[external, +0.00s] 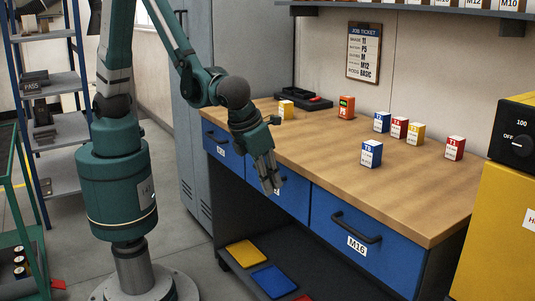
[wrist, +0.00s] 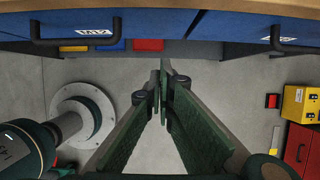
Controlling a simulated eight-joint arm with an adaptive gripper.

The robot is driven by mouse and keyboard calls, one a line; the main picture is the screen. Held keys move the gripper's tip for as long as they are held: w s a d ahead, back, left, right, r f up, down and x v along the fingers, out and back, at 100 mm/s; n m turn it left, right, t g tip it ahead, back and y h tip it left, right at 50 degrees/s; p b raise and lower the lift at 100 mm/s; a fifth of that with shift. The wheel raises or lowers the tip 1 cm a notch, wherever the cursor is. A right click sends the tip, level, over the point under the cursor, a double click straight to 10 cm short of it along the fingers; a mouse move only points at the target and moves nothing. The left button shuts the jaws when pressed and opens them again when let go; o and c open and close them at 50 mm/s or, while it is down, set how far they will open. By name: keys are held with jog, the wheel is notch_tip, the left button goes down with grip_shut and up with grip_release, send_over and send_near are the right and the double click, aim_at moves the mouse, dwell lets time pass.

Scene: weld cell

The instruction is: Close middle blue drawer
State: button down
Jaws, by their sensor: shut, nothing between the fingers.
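The middle blue drawer (external: 293,201) is in the front of the wooden-topped bench, between two other blue drawers. Its front looks about level with theirs; a small gap is not clear. In the wrist view its front (wrist: 158,25) runs along the top, with a dark bar handle (wrist: 75,40) and a white label that seems to read M12. My gripper (external: 274,187) points down in front of this drawer and hides most of its handle in the external view. In the wrist view my gripper (wrist: 162,88) has its fingers together and holds nothing. Contact with the drawer cannot be told.
The right drawer (external: 380,255) has handle and label M16; the left drawer (external: 221,149) is beside my arm. Several small boxes stand on the benchtop (external: 320,144). A lower shelf holds coloured trays. A yellow machine (external: 505,215) stands at right. Floor before the bench looks clear.

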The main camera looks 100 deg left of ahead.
jog(key=shift+p+v, duration=0.3)
jog(key=shift+v, duration=1.4)
jog(key=s+a+r+n+t+h, duration=0.1)
jog(key=s+a+r+n, duration=0.3)
jog(key=a+r+n, duration=0.2)
jog(key=s+a+r+n+h, duration=0.1)
jog(key=s+a+r+n, duration=0.2)
jog(key=a+r+n, duration=0.25)
jog(key=s+a+r+n+t, duration=0.1)
jog(key=s+a+r+n, duration=0.1)
jog(key=s+n, duration=0.3)
jog(key=s+a+r+n+t, duration=0.1)
jog(key=s+a+r+n, duration=0.1)
jog(key=s+a+n, duration=0.2)
jog(key=s+a+r+n+t+h, duration=0.1)
jog(key=s+a+r+n, duration=0.1)
jog(key=s+n, duration=0.4)
jog(key=shift+s+a+r, duration=0.2)
jog(key=shift+a+r, duration=0.15)
jog(key=shift+a, duration=0.45)
jog(key=c, duration=3.2)
grip_release()
jog(key=shift+n, duration=0.25)
